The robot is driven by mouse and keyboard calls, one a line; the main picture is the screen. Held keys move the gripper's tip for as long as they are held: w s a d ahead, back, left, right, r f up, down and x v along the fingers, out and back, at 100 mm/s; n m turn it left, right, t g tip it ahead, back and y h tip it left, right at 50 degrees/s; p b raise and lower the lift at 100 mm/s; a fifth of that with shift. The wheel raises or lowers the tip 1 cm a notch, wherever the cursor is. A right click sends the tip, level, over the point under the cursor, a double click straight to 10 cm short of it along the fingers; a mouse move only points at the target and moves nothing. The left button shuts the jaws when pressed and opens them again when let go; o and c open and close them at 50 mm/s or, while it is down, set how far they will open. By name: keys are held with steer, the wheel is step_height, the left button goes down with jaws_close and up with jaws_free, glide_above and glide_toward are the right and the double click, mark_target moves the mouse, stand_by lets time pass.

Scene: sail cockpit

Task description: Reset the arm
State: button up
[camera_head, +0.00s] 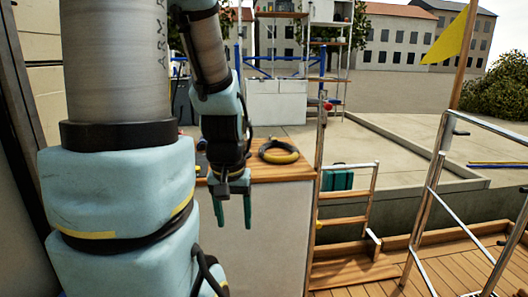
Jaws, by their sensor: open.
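My gripper (232,212) hangs at the end of my arm with its fingers pointing down. Its two green fingertips stand apart with nothing between them. It is in front of the white cabinet (268,235) and overlaps the left part of the cabinet's wooden top in the picture. I cannot tell how far it is from the cabinet. My arm fills the left of the picture and hides what lies behind it.
A black and yellow coil (279,152) lies on the wooden top (285,171). A small wooden-step ladder (345,222) and metal railings (430,190) stand to the right. Plank deck (462,270) shows at the lower right. A yellow flag (449,40) hangs at the upper right.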

step_height(320, 180, up, 33)
steer(key=p, duration=3)
steer(key=shift+f+p, duration=0.2)
steer(key=shift+p, duration=0.2)
